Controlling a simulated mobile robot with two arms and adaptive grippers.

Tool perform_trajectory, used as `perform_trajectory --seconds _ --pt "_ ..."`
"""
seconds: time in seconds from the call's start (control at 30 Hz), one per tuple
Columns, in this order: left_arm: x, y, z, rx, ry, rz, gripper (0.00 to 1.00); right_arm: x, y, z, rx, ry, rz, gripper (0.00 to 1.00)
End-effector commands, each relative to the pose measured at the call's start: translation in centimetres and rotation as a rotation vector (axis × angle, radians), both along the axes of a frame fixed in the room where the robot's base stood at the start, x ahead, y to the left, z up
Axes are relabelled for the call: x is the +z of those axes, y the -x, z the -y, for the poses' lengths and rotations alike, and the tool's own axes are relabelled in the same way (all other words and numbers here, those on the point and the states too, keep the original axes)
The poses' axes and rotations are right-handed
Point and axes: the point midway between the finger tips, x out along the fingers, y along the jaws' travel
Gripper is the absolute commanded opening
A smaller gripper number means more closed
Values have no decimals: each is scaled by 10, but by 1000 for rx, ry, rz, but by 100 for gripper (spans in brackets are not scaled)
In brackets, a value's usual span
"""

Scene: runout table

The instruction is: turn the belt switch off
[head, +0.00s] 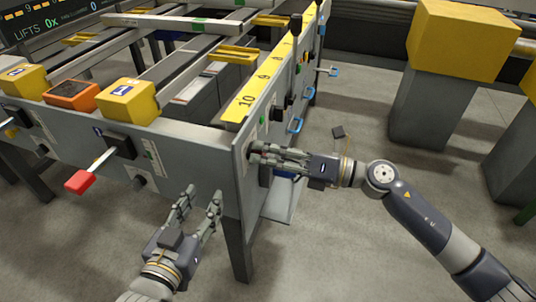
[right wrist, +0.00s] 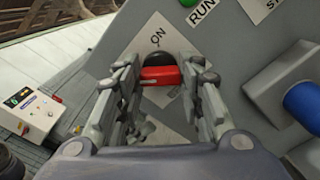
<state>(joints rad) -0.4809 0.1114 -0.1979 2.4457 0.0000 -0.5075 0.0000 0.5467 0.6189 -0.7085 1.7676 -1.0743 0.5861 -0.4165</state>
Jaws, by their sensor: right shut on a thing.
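The belt switch (right wrist: 160,75) shows in the right wrist view as a red handle on a round black base. It sits on a grey panel beside a white plate (right wrist: 157,36) lettered ON. My right gripper (head: 254,154) is at the end face of the table in the head view. The handle is mostly hidden by the fingers in the head view. My left gripper (head: 204,190) is open and empty, in front of the table's corner, touching nothing.
A red-tipped lever (head: 80,182) sticks out from the front panel. A green button (right wrist: 188,3) and RUN label (right wrist: 203,12) are above the switch; a blue-capped part (right wrist: 302,102) is at right. Yellow-topped grey posts (head: 432,105) stand right.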

Motion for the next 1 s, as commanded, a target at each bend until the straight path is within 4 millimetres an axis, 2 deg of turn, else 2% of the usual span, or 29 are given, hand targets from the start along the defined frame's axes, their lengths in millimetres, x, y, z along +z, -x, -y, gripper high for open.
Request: perform_trajectory --seconds 0.33,0.37,0.4,0.43,0.8,0.93,1.0 --pt "0 0 0 0 0 2 40 -2 1 0 2 6 2 11" --pt "0 0 0 0 0 2 40 -2 1 0 1 5 2 42" --pt "0 0 0 0 0 2 40 -2 1 0 1 5 2 51" --pt "0 0 0 0 0 1 40 -2 1 0 1 5 2 55" --pt "0 0 0 0 0 2 40 -1 1 3 -1 3 2 55" --pt "0 0 0 0 0 2 40 -2 5 16 -1 3 -1 55" --pt "0 0 0 0 0 2 40 -2 9 29 -2 5 -1 55"
